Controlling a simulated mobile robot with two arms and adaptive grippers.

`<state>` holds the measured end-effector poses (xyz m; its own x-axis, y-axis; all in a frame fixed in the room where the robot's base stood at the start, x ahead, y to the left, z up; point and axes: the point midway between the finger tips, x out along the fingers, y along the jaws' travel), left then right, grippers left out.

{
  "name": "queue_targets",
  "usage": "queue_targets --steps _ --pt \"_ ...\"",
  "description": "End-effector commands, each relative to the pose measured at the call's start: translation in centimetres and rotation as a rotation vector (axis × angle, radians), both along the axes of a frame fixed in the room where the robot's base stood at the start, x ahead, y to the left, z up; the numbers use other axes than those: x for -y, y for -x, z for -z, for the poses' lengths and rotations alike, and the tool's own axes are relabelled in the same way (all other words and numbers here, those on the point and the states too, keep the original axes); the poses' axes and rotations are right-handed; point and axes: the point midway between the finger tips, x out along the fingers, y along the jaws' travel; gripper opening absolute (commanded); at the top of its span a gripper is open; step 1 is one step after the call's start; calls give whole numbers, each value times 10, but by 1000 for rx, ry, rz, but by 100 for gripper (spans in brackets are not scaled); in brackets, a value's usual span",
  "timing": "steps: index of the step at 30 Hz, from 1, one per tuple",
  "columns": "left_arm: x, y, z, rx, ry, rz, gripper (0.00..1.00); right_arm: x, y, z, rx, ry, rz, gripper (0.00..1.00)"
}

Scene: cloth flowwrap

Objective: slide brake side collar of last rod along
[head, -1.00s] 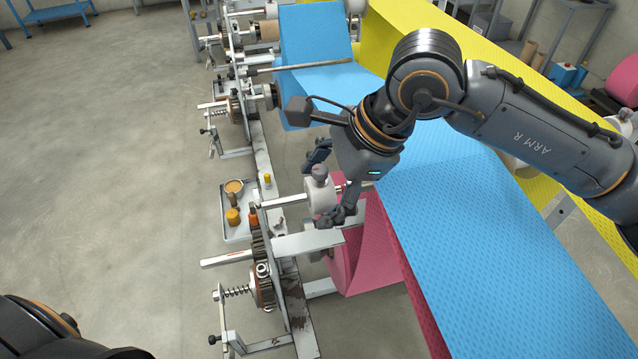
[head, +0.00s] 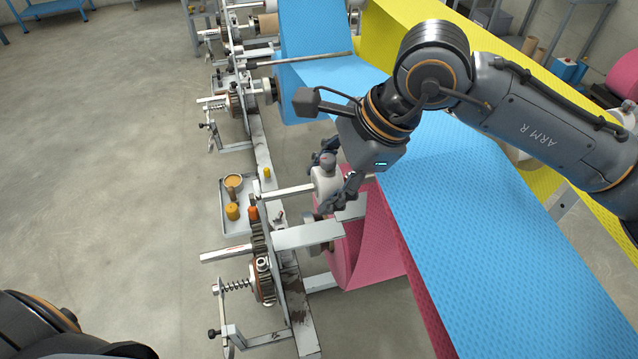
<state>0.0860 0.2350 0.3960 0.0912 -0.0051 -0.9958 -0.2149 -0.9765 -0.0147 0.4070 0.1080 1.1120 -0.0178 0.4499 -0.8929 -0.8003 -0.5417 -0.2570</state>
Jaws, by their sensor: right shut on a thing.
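The collar (head: 323,182) is a white cylinder with a grey knob on top. It sits around a thin metal rod (head: 287,190) at the left side of the pink roll. My right gripper (head: 326,183) comes down from the upper right and is shut on the collar, one finger on its far side and one on its near side. The fingers and wrist hide part of the collar and the rod to its right. The pink roll (head: 378,250) hangs below the blue web. My left gripper is out of view; only part of my left arm shows at lower left.
The blue web (head: 480,210) runs close to the right of my gripper. A bracket plate (head: 300,236) and a gear (head: 262,280) with a spring stand nearer. A tray (head: 224,222) with small pots lies to the left. The floor at left is clear.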

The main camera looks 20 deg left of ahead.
Motion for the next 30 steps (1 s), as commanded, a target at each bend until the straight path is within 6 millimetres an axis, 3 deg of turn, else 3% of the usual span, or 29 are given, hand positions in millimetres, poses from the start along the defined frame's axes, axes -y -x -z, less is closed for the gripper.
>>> queue_targets --steps 1,6,18,19,21,23,30 --pt "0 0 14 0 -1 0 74 8 -7 7 4 2 6 0" --pt "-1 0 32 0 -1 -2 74 29 -21 6 4 1 5 0" --pt "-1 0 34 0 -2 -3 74 38 -25 1 2 2 1 0" --pt "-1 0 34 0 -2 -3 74 38 -25 1 2 2 1 52" --pt "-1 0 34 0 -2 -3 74 38 -25 1 1 2 1 66" --pt "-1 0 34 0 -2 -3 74 38 -25 1 1 2 1 74" --pt "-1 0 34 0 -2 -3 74 37 -25 0 2 0 0 74"
